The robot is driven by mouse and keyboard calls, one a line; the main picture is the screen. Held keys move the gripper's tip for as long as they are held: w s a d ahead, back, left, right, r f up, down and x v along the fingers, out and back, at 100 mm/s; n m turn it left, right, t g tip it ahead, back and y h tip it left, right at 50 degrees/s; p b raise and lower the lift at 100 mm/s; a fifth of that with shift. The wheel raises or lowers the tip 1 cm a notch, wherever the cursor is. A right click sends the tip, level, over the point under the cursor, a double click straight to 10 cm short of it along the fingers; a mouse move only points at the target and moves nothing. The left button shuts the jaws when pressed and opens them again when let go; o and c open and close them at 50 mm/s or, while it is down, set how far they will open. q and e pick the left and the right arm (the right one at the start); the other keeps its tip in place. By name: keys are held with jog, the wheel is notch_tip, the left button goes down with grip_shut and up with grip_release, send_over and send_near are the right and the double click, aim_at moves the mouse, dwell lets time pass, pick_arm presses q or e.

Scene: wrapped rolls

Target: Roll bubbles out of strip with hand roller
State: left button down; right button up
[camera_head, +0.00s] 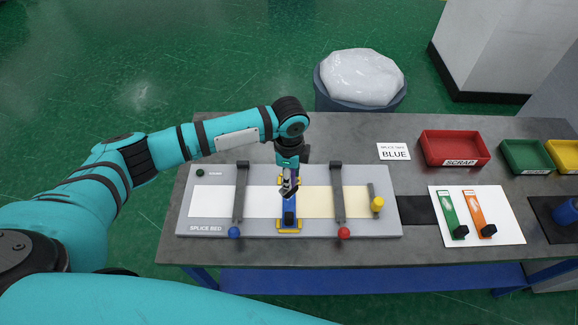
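A blue strip (289,209) lies across the seam between the white sheet (215,200) and the cream sheet (317,203) on the grey splice bed (213,228). A black block sits near its front end, with yellow pieces (289,231) at the bed's front. My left gripper (289,192) points down over the back part of the strip and hides some of it. I cannot tell whether its fingers are open or hold something. A blue object (568,211) is cut off at the right edge; I cannot tell if it is the hand roller. My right gripper is not in view.
Two dark clamp bars (241,195) (338,195) with blue and red knobs flank the strip. Red (455,147), green and yellow bins stand behind.

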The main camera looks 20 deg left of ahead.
pick_arm(q)
jog(key=shift+s+d+r, duration=0.1)
jog(key=shift+r, duration=1.15)
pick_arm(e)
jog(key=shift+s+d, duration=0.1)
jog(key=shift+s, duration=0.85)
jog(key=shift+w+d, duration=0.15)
